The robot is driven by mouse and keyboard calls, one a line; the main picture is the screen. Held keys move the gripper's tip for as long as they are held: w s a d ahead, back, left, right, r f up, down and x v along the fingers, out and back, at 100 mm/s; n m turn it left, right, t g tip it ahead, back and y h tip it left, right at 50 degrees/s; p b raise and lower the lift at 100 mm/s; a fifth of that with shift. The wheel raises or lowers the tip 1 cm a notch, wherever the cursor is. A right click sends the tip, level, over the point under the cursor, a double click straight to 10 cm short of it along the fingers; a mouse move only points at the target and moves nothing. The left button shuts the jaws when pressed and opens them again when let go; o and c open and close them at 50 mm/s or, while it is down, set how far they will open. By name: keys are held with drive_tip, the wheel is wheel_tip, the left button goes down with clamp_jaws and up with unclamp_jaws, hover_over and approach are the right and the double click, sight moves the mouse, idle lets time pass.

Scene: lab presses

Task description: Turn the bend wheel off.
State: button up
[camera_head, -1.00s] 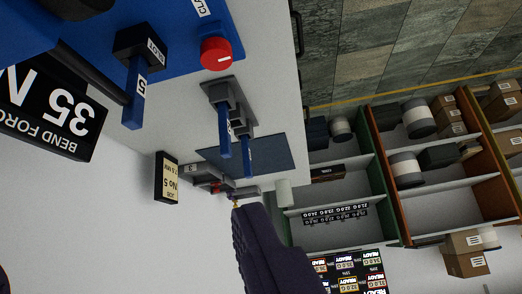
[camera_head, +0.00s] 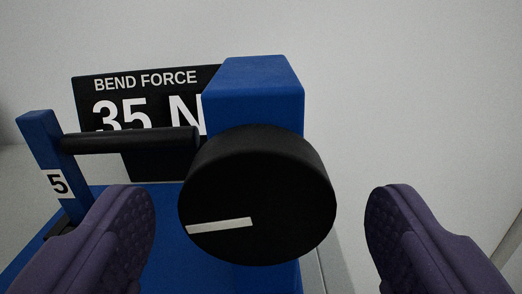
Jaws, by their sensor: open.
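The bend wheel (camera_head: 285,190) is a round black knob on the front of a blue block (camera_head: 258,92), in the middle of the view. A white pointer line on its face runs from near the centre to the left edge, almost level. My gripper (camera_head: 258,232) is open, with one purple padded finger to the left of the wheel and one to the right.
A black bar (camera_head: 130,140) runs from the block to a blue upright post (camera_head: 48,165) labelled 5 at the left. A blue base (camera_head: 165,238) lies below. A pale wall fills the background, and the right side is clear.

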sight(259, 218)
drive_tip(key=shift+w+a, duration=0.1)
drive_tip(key=shift+w, duration=1.9)
drive_tip(key=c, duration=1)
drive_tip(key=shift+r+n+p, duration=0.1)
drive_tip(key=shift+n+p, duration=0.35)
drive_tip(key=shift+n, duration=0.15)
drive_tip(key=shift+c, duration=0.2)
drive_tip(key=o, duration=1)
drive_tip(key=shift+o, duration=0.2)
drive_tip(key=s, duration=0.8)
